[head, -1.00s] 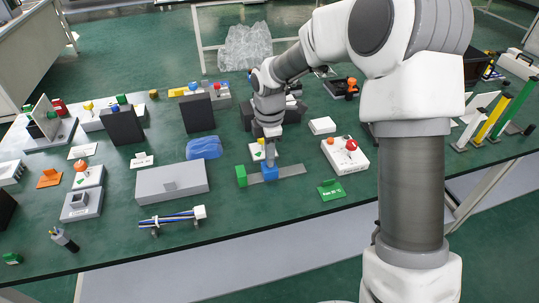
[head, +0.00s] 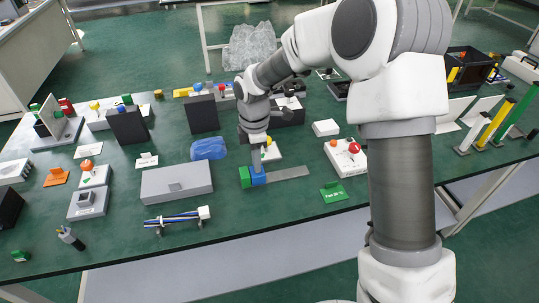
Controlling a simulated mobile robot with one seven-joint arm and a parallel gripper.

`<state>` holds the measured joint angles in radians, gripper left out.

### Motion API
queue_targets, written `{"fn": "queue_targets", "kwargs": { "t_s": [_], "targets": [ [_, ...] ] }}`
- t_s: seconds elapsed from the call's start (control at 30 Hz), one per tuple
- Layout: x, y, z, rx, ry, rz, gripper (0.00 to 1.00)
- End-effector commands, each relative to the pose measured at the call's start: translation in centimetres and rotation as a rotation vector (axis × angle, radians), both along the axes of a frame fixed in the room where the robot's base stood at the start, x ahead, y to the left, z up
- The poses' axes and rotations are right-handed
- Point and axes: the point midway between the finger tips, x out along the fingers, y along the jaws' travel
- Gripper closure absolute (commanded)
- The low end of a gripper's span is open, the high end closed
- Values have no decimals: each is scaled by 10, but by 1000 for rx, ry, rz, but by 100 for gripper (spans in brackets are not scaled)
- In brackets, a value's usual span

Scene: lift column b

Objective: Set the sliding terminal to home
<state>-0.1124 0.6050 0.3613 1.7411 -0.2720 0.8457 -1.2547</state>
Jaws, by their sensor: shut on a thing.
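The sliding terminal, a blue block (head: 258,179), sits on a flat grey rail (head: 289,173) on the green table. A green block (head: 244,177) stands at the rail's left end. The blue block is right beside the green one; at this size I cannot tell whether they touch. My gripper (head: 257,167) points down from above and is shut on the blue block. The fingertips are small, and the top of the block is partly hidden by them. The bare rail runs to the right of the block.
A grey box (head: 176,182) stands to the left, with a blue lump (head: 208,148) behind it. A white box with a red button (head: 346,157) and a green label plate (head: 334,192) are to the right. Dark upright panels (head: 201,114) stand farther back.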

Motion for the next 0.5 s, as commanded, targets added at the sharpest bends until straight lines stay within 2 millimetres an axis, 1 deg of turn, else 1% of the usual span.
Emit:
{"fn": "queue_targets", "kwargs": {
  "t_s": [0.03, 0.1, 0.33, 0.37, 0.5],
  "targets": [
    [-1, 5, 1, 1, -1, 1, 100],
    [-2, 7, 1, 2, -2, 1, 100],
    [-2, 8, 1, 5, -2, 2, 100],
    [-2, 8, 1, 5, -2, 2, 80],
    [-2, 7, 0, 3, -1, 1, 55]
  ]
}}
